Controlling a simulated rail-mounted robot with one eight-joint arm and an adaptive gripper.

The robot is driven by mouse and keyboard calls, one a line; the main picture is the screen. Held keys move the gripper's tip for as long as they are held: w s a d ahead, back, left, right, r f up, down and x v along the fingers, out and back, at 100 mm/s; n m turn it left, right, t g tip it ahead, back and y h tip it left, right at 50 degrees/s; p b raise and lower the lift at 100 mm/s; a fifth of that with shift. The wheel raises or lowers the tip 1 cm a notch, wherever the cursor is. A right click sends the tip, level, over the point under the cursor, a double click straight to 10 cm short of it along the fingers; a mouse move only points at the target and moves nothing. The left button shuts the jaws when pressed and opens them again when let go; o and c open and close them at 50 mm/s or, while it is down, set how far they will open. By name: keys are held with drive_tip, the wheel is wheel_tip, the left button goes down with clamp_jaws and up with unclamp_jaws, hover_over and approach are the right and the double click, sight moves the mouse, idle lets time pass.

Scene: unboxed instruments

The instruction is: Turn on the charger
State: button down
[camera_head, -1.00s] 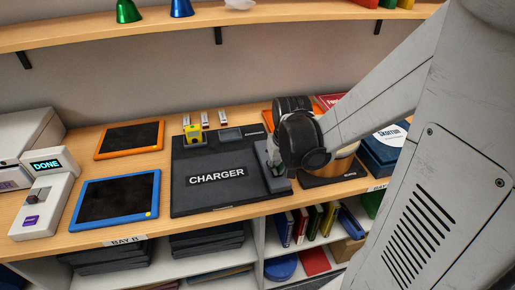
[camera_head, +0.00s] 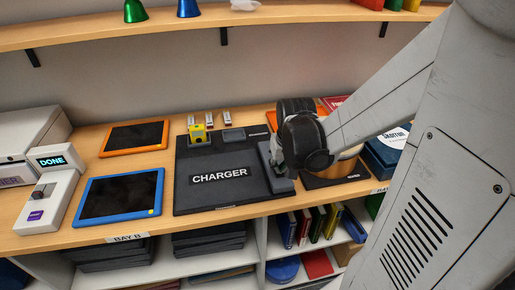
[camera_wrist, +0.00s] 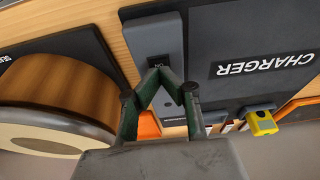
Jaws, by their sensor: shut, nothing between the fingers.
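The charger (camera_head: 222,195) is a flat dark panel with a white CHARGER label, lying on the wooden counter; its label is upside down in the wrist view (camera_wrist: 236,90). A raised grey strip (camera_head: 277,180) runs along its right side. In the wrist view this strip (camera_wrist: 153,32) carries a small dark switch (camera_wrist: 157,63) marked ON. My gripper (camera_wrist: 163,73) is shut and empty, its fingertips meeting in a point right over the switch's edge. I cannot tell whether they touch it. In the head view my wrist hides most of the fingers and the switch.
A yellow device (camera_head: 198,134) stands at the charger's back left. A blue-framed tablet (camera_head: 118,198), an orange-framed tablet (camera_head: 134,137) and a white device reading DONE (camera_head: 48,190) lie to the left. A round wooden drum (camera_wrist: 55,95) stands close beside my gripper.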

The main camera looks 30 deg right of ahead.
drive_tip(key=shift+w, duration=0.15)
drive_tip(key=shift+r, duration=0.1)
drive_tip(key=p+v, duration=0.2)
drive_tip(key=v, duration=0.1)
drive_tip(key=p+v, duration=0.1)
drive_tip(key=shift+w+d+r, duration=0.1)
drive_tip(key=shift+w+r, duration=0.2)
drive_tip(key=shift+r, duration=0.05)
drive_tip(key=s+v, duration=0.2)
drive_tip(key=v, duration=0.7)
drive_tip(key=shift+a+f+p, duration=0.15)
drive_tip(key=shift+a+p, duration=0.15)
drive_tip(key=shift+p, duration=0.15)
drive_tip(key=s+a+n+t+y+b, duration=0.1)
drive_tip(key=s+a+n+t+b, duration=0.2)
drive_tip(key=a, duration=1.1)
drive_tip(key=shift+s+r+n+t+b, duration=0.35)
drive_tip(key=shift+s+b, duration=0.3)
drive_tip(key=shift+s, duration=0.4)
drive_tip(key=shift+a+f, duration=0.1)
drive_tip(key=shift+a, duration=0.05)
